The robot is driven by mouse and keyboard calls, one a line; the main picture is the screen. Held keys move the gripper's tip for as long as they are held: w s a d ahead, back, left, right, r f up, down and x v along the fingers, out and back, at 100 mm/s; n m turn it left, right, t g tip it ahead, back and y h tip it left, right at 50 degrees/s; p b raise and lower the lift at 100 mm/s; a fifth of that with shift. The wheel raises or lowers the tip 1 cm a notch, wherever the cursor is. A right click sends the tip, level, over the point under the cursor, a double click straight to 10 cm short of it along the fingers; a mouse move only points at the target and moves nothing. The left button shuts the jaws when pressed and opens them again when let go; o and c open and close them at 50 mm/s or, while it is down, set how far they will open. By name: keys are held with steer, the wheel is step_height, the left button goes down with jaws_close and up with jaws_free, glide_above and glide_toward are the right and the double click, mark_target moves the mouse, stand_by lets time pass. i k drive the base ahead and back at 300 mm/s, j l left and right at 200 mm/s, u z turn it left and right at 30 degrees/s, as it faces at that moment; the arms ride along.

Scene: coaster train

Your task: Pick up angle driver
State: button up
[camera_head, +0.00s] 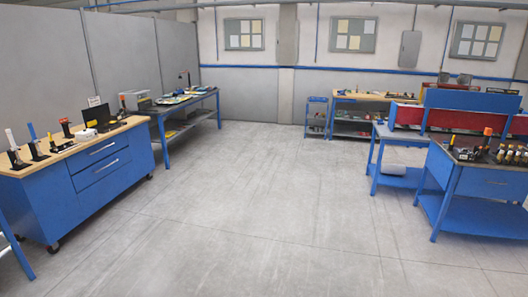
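I cannot pick out the angle driver for certain at this distance. Several small upright tools stand on dark holders on the wooden top of the blue cabinet (60,205) at the left: a white-handled tool (12,143), a blue-handled tool (33,136), a small orange-tipped item (50,139) and a dark tool with an orange-brown top (66,126). Another orange-topped dark tool (487,136) stands on the blue workbench (492,185) at the right. My gripper does not show in this view.
A black box (99,117) sits on the cabinet. A blue bench (188,104) stands behind it by the wall. A small cart (317,116), a wooden-topped bench (365,97) and a low blue table (393,136) stand further right. The grey floor (260,210) between is clear.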

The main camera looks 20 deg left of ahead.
mark_target(122, 97)
steer(key=i+j+u, duration=0.25)
steer(key=j+u, duration=0.2)
steer(key=i+j+u, duration=0.7)
steer(key=u, duration=0.15)
steer(key=i+j+u, duration=0.15)
steer(key=i+u, duration=0.45)
steer(key=i, duration=6.55)
steer(key=i+l, duration=0.35)
steer(key=i+l+u, duration=0.1)
steer(key=i+l, duration=0.65)
steer(key=i+l+u, duration=0.15)
steer(key=i+l, duration=0.2)
steer(key=l, duration=0.15)
steer(key=i+l, duration=0.3)
steer(key=l, duration=0.15)
steer(key=i+l+u, duration=0.1)
steer(key=i+l, duration=0.55)
steer(key=l, duration=0.25)
steer(key=u, duration=0.05)
